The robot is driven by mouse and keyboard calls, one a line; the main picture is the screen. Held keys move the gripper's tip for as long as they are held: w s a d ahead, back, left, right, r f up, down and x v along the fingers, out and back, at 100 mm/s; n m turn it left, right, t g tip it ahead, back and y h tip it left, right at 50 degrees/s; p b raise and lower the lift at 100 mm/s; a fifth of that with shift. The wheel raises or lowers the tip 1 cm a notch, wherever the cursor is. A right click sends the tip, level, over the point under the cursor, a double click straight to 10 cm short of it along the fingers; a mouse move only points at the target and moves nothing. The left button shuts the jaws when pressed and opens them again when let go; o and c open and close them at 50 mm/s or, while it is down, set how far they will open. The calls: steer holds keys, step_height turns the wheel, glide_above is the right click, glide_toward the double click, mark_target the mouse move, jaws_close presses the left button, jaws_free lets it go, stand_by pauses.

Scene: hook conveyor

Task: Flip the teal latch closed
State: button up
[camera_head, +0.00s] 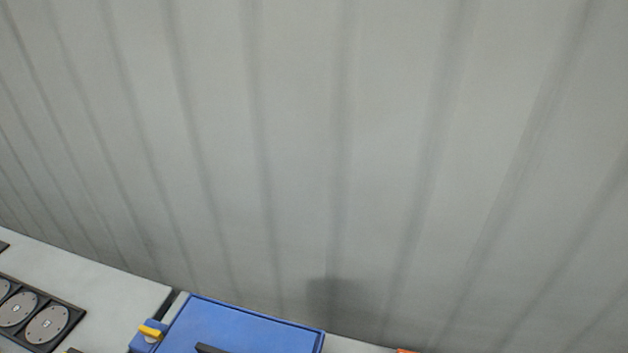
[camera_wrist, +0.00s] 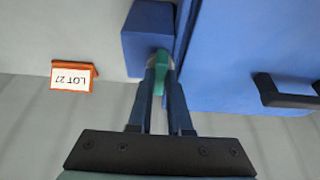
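The teal latch (camera_wrist: 159,82) shows in the wrist view as a short bar in front of a blue block (camera_wrist: 146,40). The block sits beside the left edge of a large blue box or lid (camera_wrist: 225,60). My gripper (camera_wrist: 161,66) reaches up to the latch, its two narrow fingers close together on either side of it. The fingers look shut on the latch, and the latch fills the gap between them. Part of the latch is hidden by the fingers. The head view shows neither the teal latch nor my gripper.
A black handle (camera_wrist: 285,95) stands out from the box at right. An orange-framed "LOT 27" tag (camera_wrist: 72,77) is left of my fingers. In the head view, the blue box (camera_head: 245,325), a yellow latch (camera_head: 150,332) and a dark tray (camera_head: 65,308) stand before a grey ribbed wall (camera_head: 300,150).

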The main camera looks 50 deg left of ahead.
steer(key=shift+n, duration=0.3)
jaws_close()
steer(key=n, duration=0.1)
steer(key=n+g+y+p, duration=0.1)
steer(key=n, duration=0.1)
steer(key=shift+w+d+n, duration=0.1)
steer(key=shift+d+n, duration=0.05)
steer(key=shift+n, duration=0.15)
steer(key=n, duration=0.2)
steer(key=n+g+y, duration=0.1)
steer(key=n, duration=0.1)
steer(key=shift+w+n+g, duration=0.15)
steer(key=shift+n+g, duration=0.15)
steer(key=n+g+b, duration=0.2)
steer(key=n, duration=0.2)
steer(key=shift+w+f, duration=0.1)
steer(key=shift+w, duration=0.05)
steer(key=shift+n+g+h+b, duration=0.15)
steer(key=shift+n+g+b, duration=0.3)
steer(key=shift+n, duration=0.8)
steer(key=shift+n+g+h+b, duration=0.2)
steer(key=shift+n+b, duration=0.35)
steer(key=shift+n, duration=0.7)
steer(key=o, duration=0.7)
jaws_free()
